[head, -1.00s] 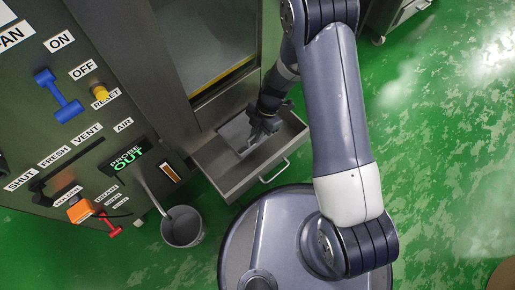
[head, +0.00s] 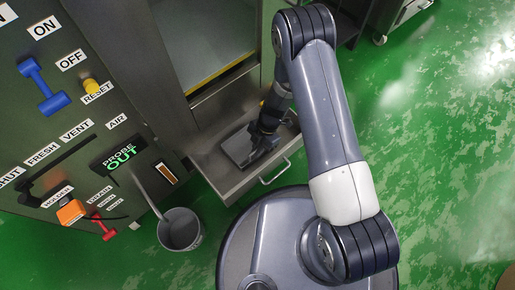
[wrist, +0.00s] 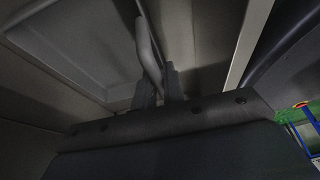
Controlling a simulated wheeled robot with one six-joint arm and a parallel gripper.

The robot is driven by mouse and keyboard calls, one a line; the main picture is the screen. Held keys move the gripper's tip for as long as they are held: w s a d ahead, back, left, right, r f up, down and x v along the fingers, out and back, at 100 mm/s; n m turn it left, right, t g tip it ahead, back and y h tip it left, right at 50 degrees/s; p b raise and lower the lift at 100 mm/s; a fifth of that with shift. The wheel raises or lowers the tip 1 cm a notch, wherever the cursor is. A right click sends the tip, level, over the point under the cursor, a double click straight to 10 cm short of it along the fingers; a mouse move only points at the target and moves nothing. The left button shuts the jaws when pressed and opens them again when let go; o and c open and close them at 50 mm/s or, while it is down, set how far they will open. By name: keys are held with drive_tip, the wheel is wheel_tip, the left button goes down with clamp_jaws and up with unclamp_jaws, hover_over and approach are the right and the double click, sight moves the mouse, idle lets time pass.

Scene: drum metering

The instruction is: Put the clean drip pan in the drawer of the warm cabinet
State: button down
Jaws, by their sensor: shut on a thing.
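The drip pan (head: 237,149), a flat grey tray, is inside the outline of the open drawer (head: 226,184) at the foot of the warm cabinet (head: 199,101). My gripper (head: 262,148) is at the pan's right side, over the drawer. In the wrist view my gripper (wrist: 159,84) is shut on the pan's bar handle (wrist: 148,42). The pan (wrist: 75,50) fills the upper left of that view. My wrist hides part of the drawer, and I cannot tell whether the pan touches its floor.
A control panel (head: 85,120) with a blue lever (head: 45,88), yellow knob (head: 91,86) and orange-handled part (head: 70,211) stands at left. A grey bucket (head: 180,229) is on the green floor left of the drawer.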

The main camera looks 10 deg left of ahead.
drive_tip(key=shift+f, duration=0.1)
drive_tip(key=c, duration=1.5)
unclamp_jaws()
drive_tip(key=shift+r, duration=0.2)
drive_tip(key=p+v, duration=0.3)
drive_tip(key=v, duration=0.9)
drive_tip(key=shift+p, duration=0.35)
drive_tip(key=shift+o, duration=0.6)
drive_tip(key=shift+s, duration=0.1)
